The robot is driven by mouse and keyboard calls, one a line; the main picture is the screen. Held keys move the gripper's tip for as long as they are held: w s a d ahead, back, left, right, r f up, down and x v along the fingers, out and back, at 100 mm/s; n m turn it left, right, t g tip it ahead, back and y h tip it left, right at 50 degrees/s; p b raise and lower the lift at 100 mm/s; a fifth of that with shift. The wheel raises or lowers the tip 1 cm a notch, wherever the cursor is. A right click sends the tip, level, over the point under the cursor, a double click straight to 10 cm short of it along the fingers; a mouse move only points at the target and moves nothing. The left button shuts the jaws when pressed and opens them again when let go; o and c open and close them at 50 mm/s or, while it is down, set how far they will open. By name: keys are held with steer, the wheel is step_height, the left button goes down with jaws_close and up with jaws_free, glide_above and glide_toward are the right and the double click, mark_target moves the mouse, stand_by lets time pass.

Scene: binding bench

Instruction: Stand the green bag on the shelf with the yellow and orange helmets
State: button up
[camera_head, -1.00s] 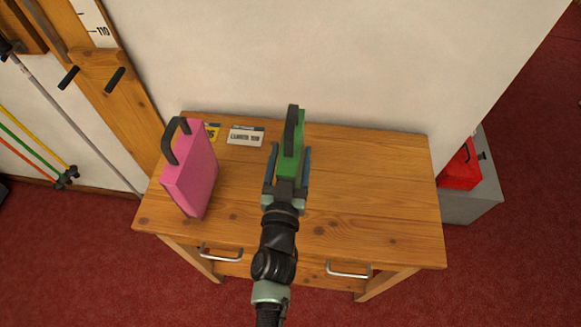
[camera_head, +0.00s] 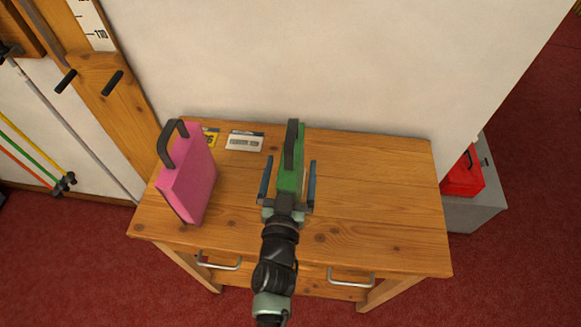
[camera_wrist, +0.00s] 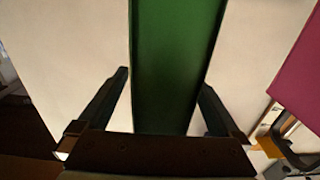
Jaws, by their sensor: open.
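The green bag (camera_head: 292,176) stands upright on the wooden table, with a dark handle on top. My gripper (camera_head: 287,178) is open, with one finger on each side of the bag and a visible gap at each side. In the wrist view the bag (camera_wrist: 176,65) fills the middle between the two spread fingers of my gripper (camera_wrist: 165,95). The lower part of the bag is hidden behind my gripper in the head view. No shelf with yellow and orange helmets shows in these views.
A pink bag (camera_head: 188,184) with a dark handle stands on the table (camera_head: 375,200) to the left. Two cards, one of them a white label (camera_head: 244,141), lie at the back. The table's right half is clear. A red object (camera_head: 462,178) sits on a grey box (camera_head: 478,212) beyond it.

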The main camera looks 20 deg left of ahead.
steer(key=shift+r, duration=0.25)
steer(key=b+v, duration=0.1)
steer(key=v, duration=1.1)
